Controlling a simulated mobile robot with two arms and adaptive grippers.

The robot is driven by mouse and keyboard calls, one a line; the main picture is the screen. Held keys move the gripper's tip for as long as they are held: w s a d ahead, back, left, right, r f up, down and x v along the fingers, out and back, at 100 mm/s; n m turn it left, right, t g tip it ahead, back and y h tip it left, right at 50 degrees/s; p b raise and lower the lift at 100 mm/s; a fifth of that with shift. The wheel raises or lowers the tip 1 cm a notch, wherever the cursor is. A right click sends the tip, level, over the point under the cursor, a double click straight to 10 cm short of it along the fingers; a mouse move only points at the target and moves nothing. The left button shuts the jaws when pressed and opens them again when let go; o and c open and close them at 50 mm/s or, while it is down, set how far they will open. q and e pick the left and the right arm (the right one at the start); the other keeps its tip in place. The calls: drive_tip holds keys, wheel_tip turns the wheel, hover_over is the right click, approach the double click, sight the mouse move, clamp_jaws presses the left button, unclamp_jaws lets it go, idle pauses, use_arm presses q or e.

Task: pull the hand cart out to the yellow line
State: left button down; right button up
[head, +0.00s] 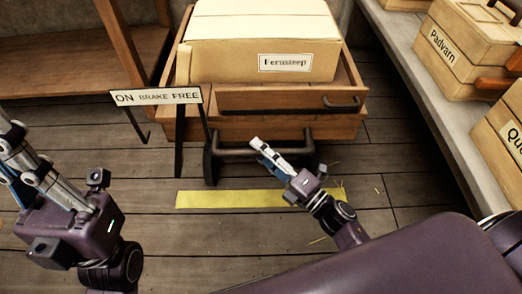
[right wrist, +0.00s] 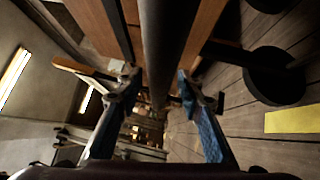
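The hand cart (head: 200,128) is a wooden cart with a dark horizontal handle bar (head: 236,152) low on its front. The yellow line (head: 230,199) lies on the floor in front of it, and it also shows in the right wrist view (right wrist: 290,121). My right gripper (head: 258,147) is at the handle bar. In the right wrist view its fingers (right wrist: 160,88) stand apart on either side of the dark bar (right wrist: 165,40), with gaps visible. My left gripper (head: 14,150) is at the left edge, away from the cart; its fingertips are not clearly visible.
A sign reading "ON BRAKE FREE" (head: 155,96) stands at the cart's front left. A large box (head: 262,58) rides in the cart. A shelf (head: 415,75) with labelled crates (head: 465,45) runs along the right. A wooden rack (head: 70,75) stands left.

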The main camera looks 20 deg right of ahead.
drive_tip(key=v, duration=1.2)
idle(0.4)
